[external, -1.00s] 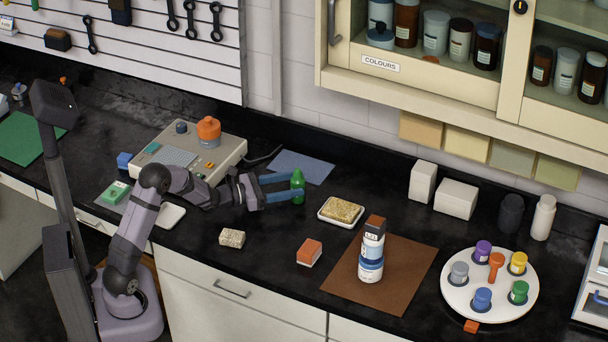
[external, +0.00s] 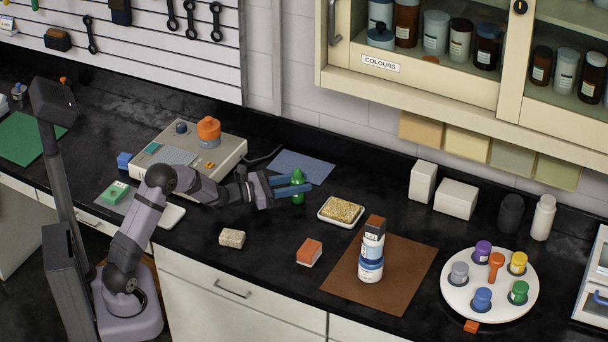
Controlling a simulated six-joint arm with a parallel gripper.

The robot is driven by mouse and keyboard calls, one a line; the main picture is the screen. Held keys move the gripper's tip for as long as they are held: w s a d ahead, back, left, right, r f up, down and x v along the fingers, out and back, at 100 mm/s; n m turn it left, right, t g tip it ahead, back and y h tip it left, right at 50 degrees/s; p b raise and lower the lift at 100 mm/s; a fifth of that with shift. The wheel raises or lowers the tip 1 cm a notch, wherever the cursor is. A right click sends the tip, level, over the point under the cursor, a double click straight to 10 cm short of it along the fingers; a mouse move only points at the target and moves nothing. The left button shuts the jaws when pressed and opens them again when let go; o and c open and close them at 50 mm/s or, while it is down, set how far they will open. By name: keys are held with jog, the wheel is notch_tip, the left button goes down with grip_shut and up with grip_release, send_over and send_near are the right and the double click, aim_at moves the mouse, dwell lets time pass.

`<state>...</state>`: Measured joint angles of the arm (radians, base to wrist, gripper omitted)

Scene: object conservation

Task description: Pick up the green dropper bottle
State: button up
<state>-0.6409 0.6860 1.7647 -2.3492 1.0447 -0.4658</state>
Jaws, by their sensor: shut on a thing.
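The green dropper bottle (external: 298,199) stands upright on the black worktop, left of the sponge dish. My gripper (external: 297,184) reaches it from the left, with its blue fingers shut on the bottle. The near finger crosses in front of the bottle and hides part of its middle. The pointed green top shows above the fingers and the lower body below them. I see no clear gap under the bottle.
A dish with a yellow sponge (external: 341,210) stands just right of the bottle. A blue mat (external: 300,165) lies behind it. A grey instrument with an orange knob (external: 208,129) is behind my arm. A white-and-blue bottle (external: 371,260) stands on a brown mat.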

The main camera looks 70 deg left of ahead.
notch_tip(320, 180, up, 10)
jog(key=shift+b, duration=0.3)
jog(key=shift+r, duration=0.1)
